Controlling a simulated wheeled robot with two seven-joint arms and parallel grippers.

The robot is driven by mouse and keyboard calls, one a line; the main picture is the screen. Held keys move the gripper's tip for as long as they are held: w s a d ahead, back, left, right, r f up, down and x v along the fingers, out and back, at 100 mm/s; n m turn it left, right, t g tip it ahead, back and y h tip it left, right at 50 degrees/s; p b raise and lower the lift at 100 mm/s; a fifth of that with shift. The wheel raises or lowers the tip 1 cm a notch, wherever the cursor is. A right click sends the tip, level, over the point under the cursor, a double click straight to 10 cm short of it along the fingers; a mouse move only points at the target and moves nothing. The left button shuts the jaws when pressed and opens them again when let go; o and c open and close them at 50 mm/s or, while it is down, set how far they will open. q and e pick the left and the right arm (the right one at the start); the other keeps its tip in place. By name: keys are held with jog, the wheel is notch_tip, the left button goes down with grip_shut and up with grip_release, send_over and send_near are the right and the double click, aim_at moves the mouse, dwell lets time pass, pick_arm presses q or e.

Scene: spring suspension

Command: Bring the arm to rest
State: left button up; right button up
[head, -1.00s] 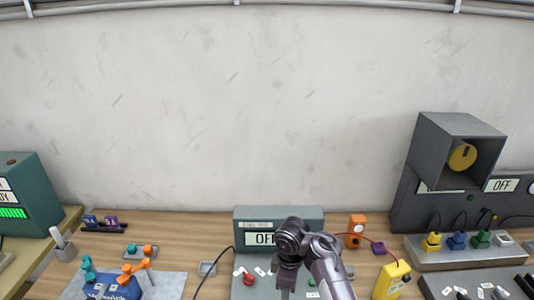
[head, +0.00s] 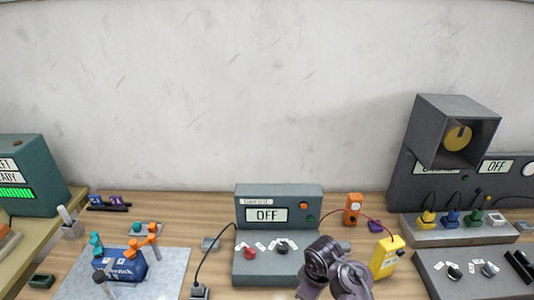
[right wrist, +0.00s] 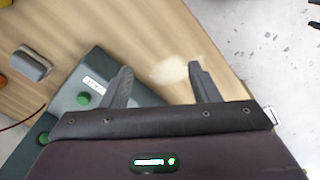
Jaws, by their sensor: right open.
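The wooden bench top shows behind the fingers, and a dark green housing (right wrist: 90,75) with green buttons lies beside and partly behind the left finger. My left gripper is not in view.
A yellow meter (head: 386,258) stands right of my arm, with an orange device (head: 352,209) behind it. A console with a red and a black knob (head: 265,262) lies below the display. At left is a grey mat (head: 170,275) with a blue block (head: 120,265). Cables cross the bench.

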jog(key=s+d+r+m+t, duration=0.1)
jog(key=s+d+r+m, duration=0.3)
jog(key=s, duration=0.5)
jog(key=s+d+r+m+t, duration=0.2)
jog(key=s+d+r+m, duration=0.2)
jog(key=s, duration=0.5)
notch_tip(320, 180, down, 35)
jog(key=g+b, duration=0.1)
jog(key=b, duration=0.7)
pick_arm(q)
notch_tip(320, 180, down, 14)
jog(key=b, duration=0.6)
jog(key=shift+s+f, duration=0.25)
pick_arm(e)
jog(key=s+d+f+g, duration=0.1)
jog(key=s+f, duration=0.9)
jog(key=f, duration=0.3)
jog(key=s+d+f, duration=0.2)
jog(key=s+f, duration=0.9)
jog(key=f, duration=0.3)
jog(key=shift+d+f+g, duration=0.25)
jog(key=shift+g, duration=0.15)
jog(key=shift+c, duration=0.4)
